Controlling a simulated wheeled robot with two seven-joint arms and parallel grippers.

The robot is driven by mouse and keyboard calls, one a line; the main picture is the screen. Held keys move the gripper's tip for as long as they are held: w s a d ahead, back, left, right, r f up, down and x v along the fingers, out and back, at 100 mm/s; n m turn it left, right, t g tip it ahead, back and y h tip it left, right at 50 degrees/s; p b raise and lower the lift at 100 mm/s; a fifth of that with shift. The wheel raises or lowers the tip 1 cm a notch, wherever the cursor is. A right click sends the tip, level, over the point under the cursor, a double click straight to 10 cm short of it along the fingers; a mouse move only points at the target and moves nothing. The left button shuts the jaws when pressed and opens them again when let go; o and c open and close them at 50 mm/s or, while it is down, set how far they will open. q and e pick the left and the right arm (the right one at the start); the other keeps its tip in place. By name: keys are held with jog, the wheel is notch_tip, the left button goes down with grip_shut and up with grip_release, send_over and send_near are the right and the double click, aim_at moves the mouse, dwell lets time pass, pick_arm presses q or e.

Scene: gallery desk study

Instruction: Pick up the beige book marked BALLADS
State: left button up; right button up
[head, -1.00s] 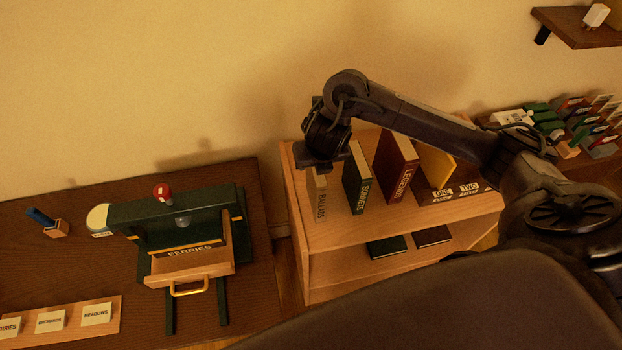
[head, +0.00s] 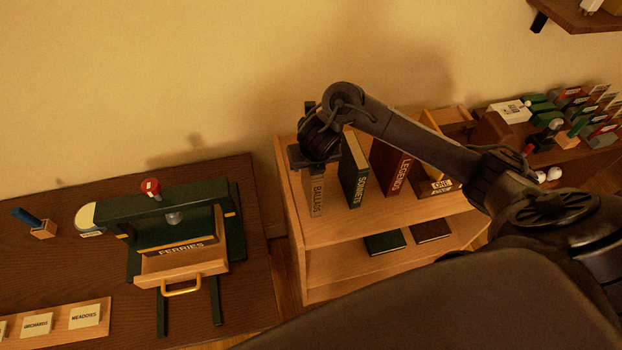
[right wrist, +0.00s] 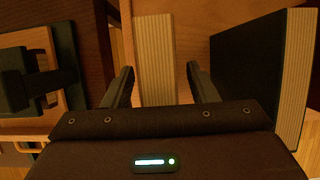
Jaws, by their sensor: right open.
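The beige book marked BALLADS (head: 315,195) stands upright at the left end of the wooden shelf unit's top, spine facing out. My right gripper (head: 312,160) is just above and behind the top of its spine in the head view. In the right wrist view the book's page edge (right wrist: 156,55) lies between the two open fingers of the right gripper (right wrist: 163,85). I see no contact; whether the fingertips reach down past the book's top cannot be told. My left gripper is not in view.
The dark green SONNETS book (head: 353,170) stands close to the right, also in the right wrist view (right wrist: 255,65). Two dark books lie on the lower shelf (head: 340,270).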

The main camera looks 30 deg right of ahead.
jog(key=shift+f, duration=0.2)
dwell(0.4)
grip_shut()
